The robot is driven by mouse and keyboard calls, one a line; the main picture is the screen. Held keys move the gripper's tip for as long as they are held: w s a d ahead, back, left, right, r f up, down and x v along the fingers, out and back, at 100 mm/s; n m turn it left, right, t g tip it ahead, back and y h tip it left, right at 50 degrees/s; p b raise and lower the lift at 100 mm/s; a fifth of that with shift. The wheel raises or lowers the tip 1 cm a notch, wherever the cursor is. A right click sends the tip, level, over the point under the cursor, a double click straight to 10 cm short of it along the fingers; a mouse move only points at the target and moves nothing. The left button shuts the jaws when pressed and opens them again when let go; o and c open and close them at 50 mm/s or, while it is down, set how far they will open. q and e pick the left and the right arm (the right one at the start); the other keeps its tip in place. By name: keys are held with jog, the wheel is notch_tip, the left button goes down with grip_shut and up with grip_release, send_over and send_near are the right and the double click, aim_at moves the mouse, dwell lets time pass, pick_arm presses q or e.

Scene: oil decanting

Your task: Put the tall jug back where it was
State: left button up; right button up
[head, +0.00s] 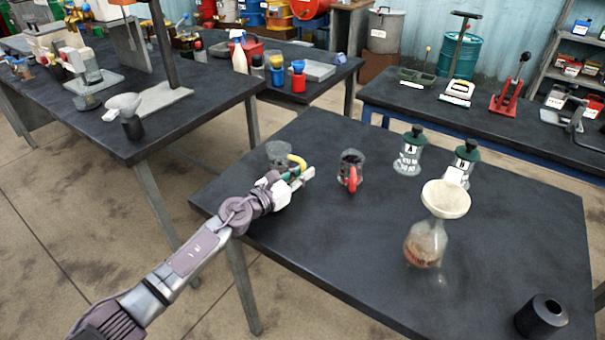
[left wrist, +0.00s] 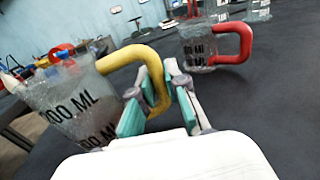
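The clear jug with the yellow handle (head: 279,153) is near the left edge of the dark table (head: 330,255); I take it as the tall jug. In the left wrist view, this jug (left wrist: 75,98) has black ML markings and looks tilted. My left gripper (head: 300,178) has its fingers closed around the yellow handle, beside the jug. I cannot tell whether the jug's base touches the table. A shorter clear jug with a red handle (head: 351,172) stands to its right; it also shows in the left wrist view (left wrist: 199,50). My right gripper is out of view.
A flask with reddish liquid (head: 425,245) carries a cream funnel (head: 446,199). Two green-capped bottles, one here (head: 410,152) and one here (head: 462,165), stand behind. A black hollow cylinder (head: 541,318) is at front right. The table's front middle is clear.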

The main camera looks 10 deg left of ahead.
pick_arm(q)
jog(key=o, duration=0.4)
jog(key=shift+c, duration=0.2)
jog(key=shift+r+p, duration=0.3)
jog(key=v, duration=0.5)
jog(key=b+v, duration=0.1)
jog(key=v, duration=0.5)
jog(key=shift+f, duration=0.25)
jog(key=shift+s+a+r+b, duration=0.15)
jog(key=shift+s+a+b, duration=0.15)
jog(key=shift+s, duration=0.15)
